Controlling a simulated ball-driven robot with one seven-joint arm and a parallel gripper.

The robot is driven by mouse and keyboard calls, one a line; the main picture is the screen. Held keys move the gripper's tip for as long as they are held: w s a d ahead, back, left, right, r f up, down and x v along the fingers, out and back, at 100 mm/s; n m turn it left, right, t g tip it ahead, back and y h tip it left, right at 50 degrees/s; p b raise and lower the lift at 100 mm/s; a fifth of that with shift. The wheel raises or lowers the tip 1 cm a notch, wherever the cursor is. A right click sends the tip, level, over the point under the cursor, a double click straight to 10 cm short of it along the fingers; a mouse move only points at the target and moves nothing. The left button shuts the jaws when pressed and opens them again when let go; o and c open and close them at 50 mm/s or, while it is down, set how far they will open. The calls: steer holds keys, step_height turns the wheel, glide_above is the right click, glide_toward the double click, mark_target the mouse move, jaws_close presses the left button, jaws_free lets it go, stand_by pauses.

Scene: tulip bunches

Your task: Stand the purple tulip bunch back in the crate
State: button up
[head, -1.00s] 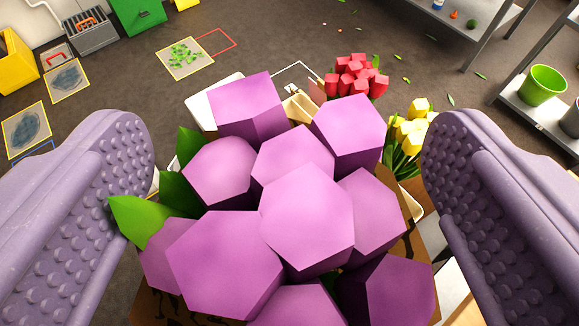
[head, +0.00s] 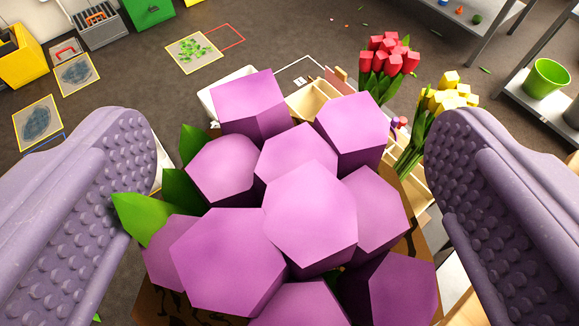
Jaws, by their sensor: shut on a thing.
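The purple tulip bunch (head: 305,215) fills the middle of the head view, its big blossoms facing the camera and green leaves (head: 145,215) at its left. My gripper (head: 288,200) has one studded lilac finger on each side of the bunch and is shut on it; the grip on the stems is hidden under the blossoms. The crate (head: 310,100), pale and partly covered, shows beyond the bunch. Red tulips (head: 390,60) and yellow tulips (head: 445,100) stand by it at the upper right.
A grey shelf (head: 520,105) with a green bucket (head: 546,78) stands at the right. Yellow and green bins (head: 148,10) and floor mats (head: 193,52) lie at the upper left. Loose leaves are scattered on the open dark floor.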

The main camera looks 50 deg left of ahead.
steer(key=shift+s+a+r+p, duration=0.15)
steer(key=shift+s+p, duration=0.45)
steer(key=shift+p, duration=0.9)
steer(key=shift+s+a+r+p, duration=0.1)
steer(key=shift+s+p, duration=0.45)
steer(key=shift+p, duration=0.95)
steer(key=s, duration=0.2)
steer(key=shift+s+f, duration=0.3)
steer(key=shift+s, duration=0.05)
